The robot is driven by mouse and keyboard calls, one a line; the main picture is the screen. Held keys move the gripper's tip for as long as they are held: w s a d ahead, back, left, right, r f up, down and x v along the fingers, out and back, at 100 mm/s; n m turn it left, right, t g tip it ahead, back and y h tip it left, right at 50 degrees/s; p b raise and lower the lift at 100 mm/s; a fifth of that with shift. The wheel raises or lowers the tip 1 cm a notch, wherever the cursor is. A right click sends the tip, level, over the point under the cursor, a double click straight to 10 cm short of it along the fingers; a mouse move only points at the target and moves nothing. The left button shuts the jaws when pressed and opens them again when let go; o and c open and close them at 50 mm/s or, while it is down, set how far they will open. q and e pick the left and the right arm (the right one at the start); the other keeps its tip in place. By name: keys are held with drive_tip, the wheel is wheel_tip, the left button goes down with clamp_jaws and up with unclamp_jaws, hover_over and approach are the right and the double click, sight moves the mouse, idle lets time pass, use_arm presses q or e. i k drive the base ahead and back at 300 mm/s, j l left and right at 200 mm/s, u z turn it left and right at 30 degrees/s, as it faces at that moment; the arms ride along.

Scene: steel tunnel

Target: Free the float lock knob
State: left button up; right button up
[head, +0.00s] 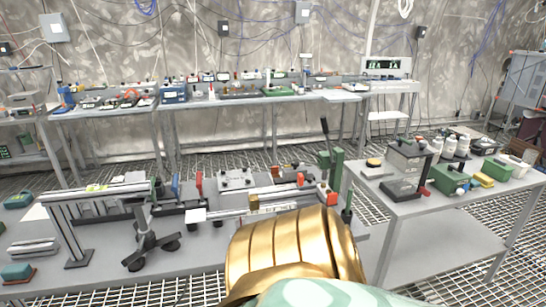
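I cannot pick out a float lock knob for sure; it may be too small to tell or hidden. On the near bench (205,258) a green lever press (330,168) with an upright black handle stands at the right end. A long grey rail device (270,205) with red and orange blocks lies beside it. A black tripod-like stand (150,245) with dark round feet is on the left part of the bench. Neither of my grippers shows in the head view. The bench's lower middle is hidden.
A grey side table (425,205) on the right holds a grey boxy machine (408,165), a green box (450,180), a yellow block (481,180) and white-capped bottles (462,146). A long back bench (240,101) is crowded. Grating floor (110,167) lies between the benches.

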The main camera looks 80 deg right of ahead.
sight(422, 144)
drive_tip(key=z, duration=3.7)
